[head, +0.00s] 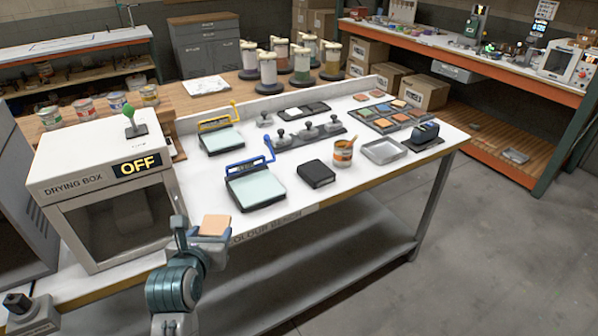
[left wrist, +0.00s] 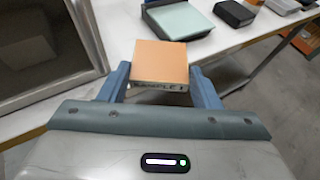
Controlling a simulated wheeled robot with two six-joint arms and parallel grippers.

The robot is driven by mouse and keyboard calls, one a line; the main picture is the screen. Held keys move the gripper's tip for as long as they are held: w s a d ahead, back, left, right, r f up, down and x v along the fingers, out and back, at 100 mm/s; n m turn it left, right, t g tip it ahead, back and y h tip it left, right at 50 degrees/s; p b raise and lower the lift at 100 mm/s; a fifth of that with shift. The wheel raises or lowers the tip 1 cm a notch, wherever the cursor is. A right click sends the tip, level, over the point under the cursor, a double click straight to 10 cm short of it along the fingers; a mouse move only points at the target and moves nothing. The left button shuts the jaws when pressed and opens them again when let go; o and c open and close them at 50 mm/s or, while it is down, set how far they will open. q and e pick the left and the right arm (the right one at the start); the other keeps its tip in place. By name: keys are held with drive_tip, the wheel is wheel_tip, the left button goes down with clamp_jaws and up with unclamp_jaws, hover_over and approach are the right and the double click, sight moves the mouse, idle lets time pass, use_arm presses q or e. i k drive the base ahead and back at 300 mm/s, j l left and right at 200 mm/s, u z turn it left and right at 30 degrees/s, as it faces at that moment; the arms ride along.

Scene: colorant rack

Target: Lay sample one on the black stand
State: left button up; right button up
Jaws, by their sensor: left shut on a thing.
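Sample one (head: 215,225) is a flat, square, orange-tan tile. In the left wrist view, sample one (left wrist: 160,62) shows the label "SAMPLE 1" on its near edge. My left gripper (head: 202,236) is shut on it, with one finger on each side, and holds it in front of the bench's front edge. A low black block (head: 318,174), which looks like the black stand, sits on the white bench top to the right of the blue-handled panel. It also shows at the top of the left wrist view (left wrist: 235,13). My right gripper is not in view.
The drying box (head: 100,190), reading OFF, stands left of my left gripper. The blue-handled panel (head: 255,188) lies between the gripper and the black block. An open orange tin (head: 343,153) and a grey tray (head: 384,151) stand right of the block. Bare bench lies in front of it.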

sight(320, 173)
drive_tip(key=i+l, duration=0.45)
drive_tip(key=i+l+z, duration=0.1)
drive_tip(key=i+l, duration=0.35)
drive_tip(key=i, duration=0.15)
